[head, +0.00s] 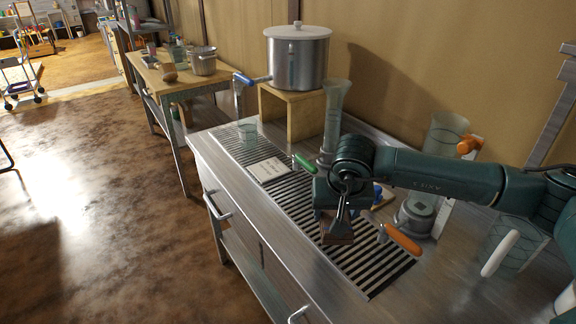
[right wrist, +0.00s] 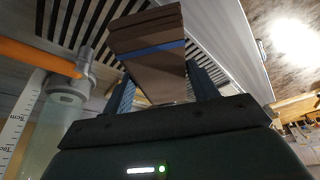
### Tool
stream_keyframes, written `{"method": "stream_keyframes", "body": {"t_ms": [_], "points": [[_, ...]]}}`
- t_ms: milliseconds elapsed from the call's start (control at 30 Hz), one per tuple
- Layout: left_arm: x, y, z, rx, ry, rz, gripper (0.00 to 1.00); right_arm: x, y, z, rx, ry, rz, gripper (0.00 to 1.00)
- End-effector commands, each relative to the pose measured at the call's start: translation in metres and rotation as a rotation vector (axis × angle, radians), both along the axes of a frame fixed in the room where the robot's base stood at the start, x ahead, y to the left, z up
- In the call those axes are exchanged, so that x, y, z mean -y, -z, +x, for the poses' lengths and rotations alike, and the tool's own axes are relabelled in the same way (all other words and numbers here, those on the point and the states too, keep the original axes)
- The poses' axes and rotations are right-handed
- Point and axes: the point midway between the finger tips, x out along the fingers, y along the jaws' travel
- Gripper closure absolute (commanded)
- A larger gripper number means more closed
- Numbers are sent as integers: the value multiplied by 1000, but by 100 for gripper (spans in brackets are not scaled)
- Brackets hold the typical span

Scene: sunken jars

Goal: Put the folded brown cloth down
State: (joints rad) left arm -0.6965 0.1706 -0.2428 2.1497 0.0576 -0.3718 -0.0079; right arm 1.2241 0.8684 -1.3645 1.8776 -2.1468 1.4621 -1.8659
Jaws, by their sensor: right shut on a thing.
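The folded brown cloth (head: 337,234) is in my right gripper (head: 341,214), over the dark slatted drain grate (head: 381,272) of the steel counter. In the right wrist view the cloth (right wrist: 150,42) shows as a layered brown stack with a blue stripe, between the two fingers of my right gripper (right wrist: 163,82). The gripper is shut on it. A gap between the cloth and the grate cannot be judged surely. My left gripper is not in view.
An orange-handled tool (head: 402,240) lies close right of the cloth. A tall glass cylinder (head: 333,110) and a pot (head: 297,58) on a wooden box (head: 287,112) stand behind.

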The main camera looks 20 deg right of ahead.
Motion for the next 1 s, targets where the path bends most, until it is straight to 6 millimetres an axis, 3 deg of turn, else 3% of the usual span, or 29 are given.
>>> {"method": "stream_keyframes", "body": {"t_ms": [33,300,600,833,1000], "points": [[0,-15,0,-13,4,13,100,9,-19,10,5,41,-5,64],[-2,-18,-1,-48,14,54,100,39,-27,36,23,171,-17,64],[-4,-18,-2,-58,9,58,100,41,25,37,23,179,-17,64],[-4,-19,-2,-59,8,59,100,40,44,37,24,178,-16,64],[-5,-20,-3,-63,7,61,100,40,68,37,23,179,-17,64]]}}
